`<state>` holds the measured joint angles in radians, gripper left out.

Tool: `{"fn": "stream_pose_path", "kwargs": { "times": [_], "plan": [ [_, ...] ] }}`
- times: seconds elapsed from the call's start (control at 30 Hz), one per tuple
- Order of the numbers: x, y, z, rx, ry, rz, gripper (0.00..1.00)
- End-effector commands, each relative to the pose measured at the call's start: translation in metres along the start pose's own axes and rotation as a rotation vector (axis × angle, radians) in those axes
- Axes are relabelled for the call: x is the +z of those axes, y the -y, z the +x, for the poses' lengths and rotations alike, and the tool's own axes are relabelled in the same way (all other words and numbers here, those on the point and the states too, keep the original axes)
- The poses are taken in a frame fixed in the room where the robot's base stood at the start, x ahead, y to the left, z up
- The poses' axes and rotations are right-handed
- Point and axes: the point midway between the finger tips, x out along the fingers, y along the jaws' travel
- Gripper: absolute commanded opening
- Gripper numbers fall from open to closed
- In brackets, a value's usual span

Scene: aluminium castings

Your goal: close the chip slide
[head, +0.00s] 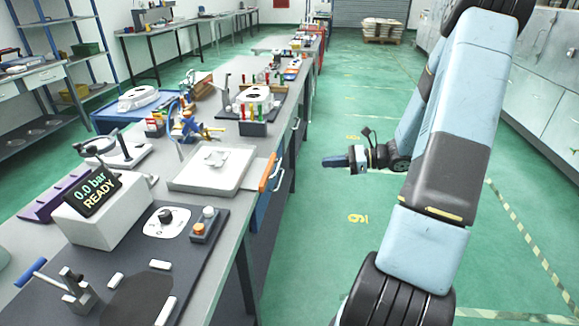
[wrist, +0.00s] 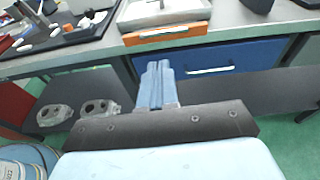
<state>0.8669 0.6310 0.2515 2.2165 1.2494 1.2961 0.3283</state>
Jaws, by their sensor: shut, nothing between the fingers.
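An orange-fronted slide (head: 270,172) with a pale handle, which I take to be the chip slide, sits at the bench's aisle edge beside a pale tray (head: 213,168). Its front seems to stand out a little past the edge; how far is hard to tell. In the wrist view the orange front (wrist: 150,40) lies ahead, at upper middle. My gripper (head: 328,162) is over the aisle, to the right of the slide and apart from it, pointing toward the bench. In the wrist view its blue fingers (wrist: 158,66) are together, with nothing between them.
A blue drawer (wrist: 230,57) with a pale handle is under the slide. A lower shelf holds grey castings (wrist: 98,106). The bench top (head: 228,134) carries a pressure display (head: 92,193) and tools. The green aisle floor (head: 310,240) is clear.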

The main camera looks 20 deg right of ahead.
Motion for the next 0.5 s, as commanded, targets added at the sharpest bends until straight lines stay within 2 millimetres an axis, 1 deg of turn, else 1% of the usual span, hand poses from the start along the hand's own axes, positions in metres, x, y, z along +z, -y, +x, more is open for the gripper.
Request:
{"fn": "stream_pose_path", "kwargs": {
  "times": [0.13, 0.23, 0.37, 0.5],
  "plan": [
    [-0.005, 0.005, -0.001, -0.021, 0.02, 0.023, 0.0],
    [-0.005, 0.005, 0.006, -0.021, 0.021, 0.025, 0.0],
    [-0.005, 0.004, 0.023, -0.019, 0.021, 0.025, 0.0],
    [-0.004, 0.005, 0.048, -0.017, 0.02, 0.023, 0.0]
  ]
}}
